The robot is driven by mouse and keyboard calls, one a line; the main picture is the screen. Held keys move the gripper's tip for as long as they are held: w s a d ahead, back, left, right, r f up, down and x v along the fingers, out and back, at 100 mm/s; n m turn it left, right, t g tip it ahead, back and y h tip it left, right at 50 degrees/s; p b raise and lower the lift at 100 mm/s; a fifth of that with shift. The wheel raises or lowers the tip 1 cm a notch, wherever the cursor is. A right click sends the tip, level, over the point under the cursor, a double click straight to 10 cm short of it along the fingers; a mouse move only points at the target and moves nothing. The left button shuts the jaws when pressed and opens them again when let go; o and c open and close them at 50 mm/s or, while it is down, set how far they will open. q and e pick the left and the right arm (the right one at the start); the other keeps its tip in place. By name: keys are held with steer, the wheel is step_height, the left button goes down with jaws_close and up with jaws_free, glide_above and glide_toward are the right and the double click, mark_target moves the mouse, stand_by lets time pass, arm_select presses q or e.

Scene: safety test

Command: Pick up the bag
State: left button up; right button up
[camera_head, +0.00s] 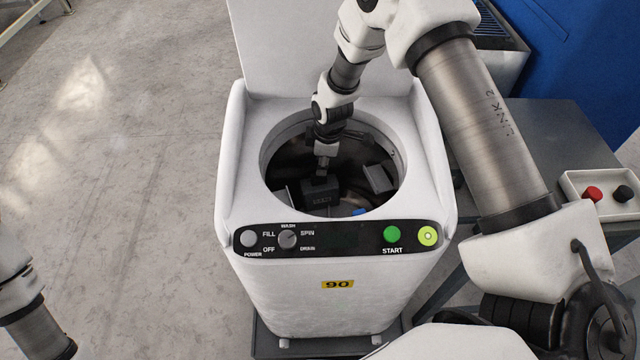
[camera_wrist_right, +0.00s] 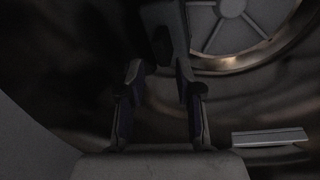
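My right arm reaches down through the round top opening of a white washing machine (camera_head: 330,285). My right gripper (camera_head: 321,190) is inside the dark drum. In the right wrist view its two fingers (camera_wrist_right: 160,78) stand apart with a gap between them, and no held thing can be made out. No bag can be clearly identified in either view. A small blue patch (camera_head: 360,212) shows low in the drum near the front rim; I cannot tell what it is. My left arm shows only in part at the lower left, and its gripper is out of view.
The machine's lid (camera_head: 285,45) stands raised behind the opening. A grey block (camera_head: 380,179) is on the drum's right side. A box with red and black buttons (camera_head: 592,194) stands on a grey table (camera_head: 545,130) at the right. The floor (camera_head: 130,150) at left is clear.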

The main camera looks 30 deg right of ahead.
mark_target(320, 188)
steer(key=shift+s+a+f, duration=0.1)
steer(key=shift+f, duration=0.4)
steer(key=f, duration=0.2)
steer(key=w+f, duration=0.1)
steer(key=f, duration=0.2)
steer(key=shift+f+p, duration=0.1)
steer(key=shift+p, duration=0.3)
steer(key=shift+s, duration=0.1)
jaws_close()
steer(key=shift+r, duration=0.3)
